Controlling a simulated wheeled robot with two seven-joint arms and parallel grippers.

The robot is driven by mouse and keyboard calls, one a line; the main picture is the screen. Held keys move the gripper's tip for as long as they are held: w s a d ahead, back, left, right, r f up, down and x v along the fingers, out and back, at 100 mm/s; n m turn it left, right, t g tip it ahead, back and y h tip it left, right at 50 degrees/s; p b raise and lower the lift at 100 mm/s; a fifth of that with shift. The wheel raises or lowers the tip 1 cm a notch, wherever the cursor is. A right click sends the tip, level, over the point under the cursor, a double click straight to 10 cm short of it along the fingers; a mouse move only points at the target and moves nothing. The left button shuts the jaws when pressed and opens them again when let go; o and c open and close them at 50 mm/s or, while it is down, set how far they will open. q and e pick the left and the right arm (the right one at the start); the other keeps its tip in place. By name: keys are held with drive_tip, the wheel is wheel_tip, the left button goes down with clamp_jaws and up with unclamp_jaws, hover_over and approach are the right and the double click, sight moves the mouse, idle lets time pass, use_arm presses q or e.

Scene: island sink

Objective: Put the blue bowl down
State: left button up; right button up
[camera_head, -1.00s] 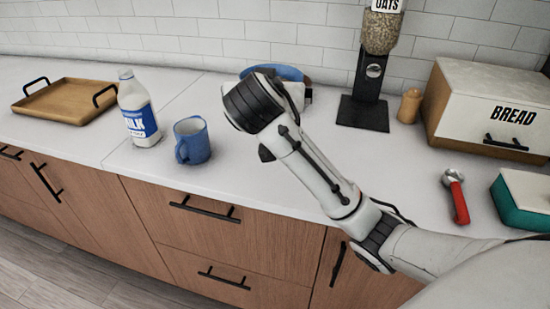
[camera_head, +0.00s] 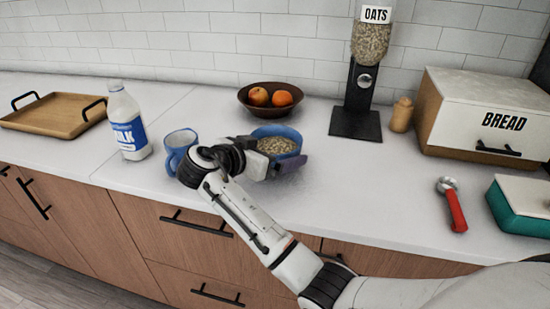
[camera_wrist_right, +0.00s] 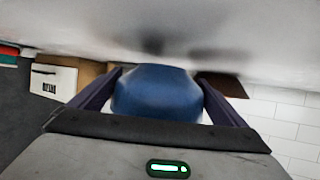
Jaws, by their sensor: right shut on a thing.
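The blue bowl (camera_head: 291,134) holds oats and is upright over the middle of the counter, right of the blue mug. My right gripper (camera_head: 272,156) is shut on the blue bowl, with its dark fingers on the bowl's sides. In the right wrist view the bowl (camera_wrist_right: 155,95) sits between both fingers, with blurred shadows on the counter near it. I cannot tell whether its base touches the counter. My left gripper is not in view.
The blue mug (camera_head: 178,148) is close beside my right wrist, with a milk bottle (camera_head: 128,125) further left. A brown fruit bowl (camera_head: 270,108) stands behind. The oats dispenser (camera_head: 358,110) and bread box (camera_head: 480,115) are right. Counter is clear right of the blue bowl.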

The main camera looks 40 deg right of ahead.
drive_tip(key=shift+f, duration=1.15)
drive_tip(key=shift+f, duration=0.1)
drive_tip(key=o, duration=0.9)
drive_tip(key=shift+o, duration=0.2)
drive_tip(key=b+v, duration=0.1)
drive_tip(key=v, duration=1.1)
